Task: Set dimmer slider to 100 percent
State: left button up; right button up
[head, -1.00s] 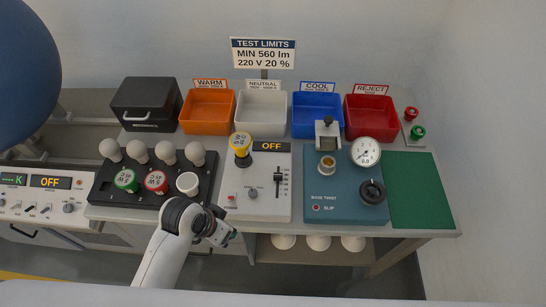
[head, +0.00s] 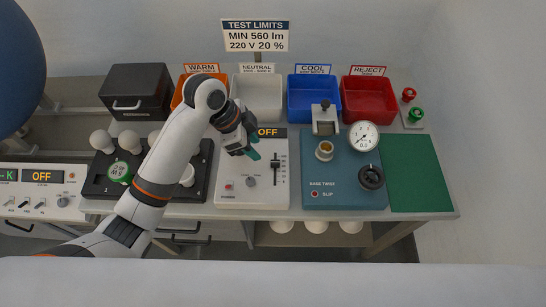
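The dimmer slider (head: 275,161) is a dark knob in an upright slot with a printed scale, on the right part of the white panel (head: 231,201). The knob sits near the top of the slot. My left gripper (head: 255,155) is over the upper part of this panel, just left of the slider, with its teal fingertips pointing down and right. It looks apart from the knob. Whether its fingers are open or shut is unclear. It covers the spot of the yellow-marked bulb. The panel's display (head: 268,132) reads OFF. My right gripper is out of view.
The bulb rack (head: 98,184) stands left, partly behind my arm. The blue base-twist tester (head: 345,190) with its gauge (head: 363,136) stands right. Bins line the back, including a blue one (head: 315,100) and a red one (head: 369,100). A green mat (head: 416,172) is clear.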

aim_at(275, 162)
pick_arm(q)
jog(key=shift+m, duration=0.7)
jog(key=x, duration=0.7)
jog(key=w+d+p+x, duration=0.1)
jog(key=x, duration=0.2)
jog(key=shift+w, duration=0.1)
jog(key=shift+c, duration=0.4)
grip_shut()
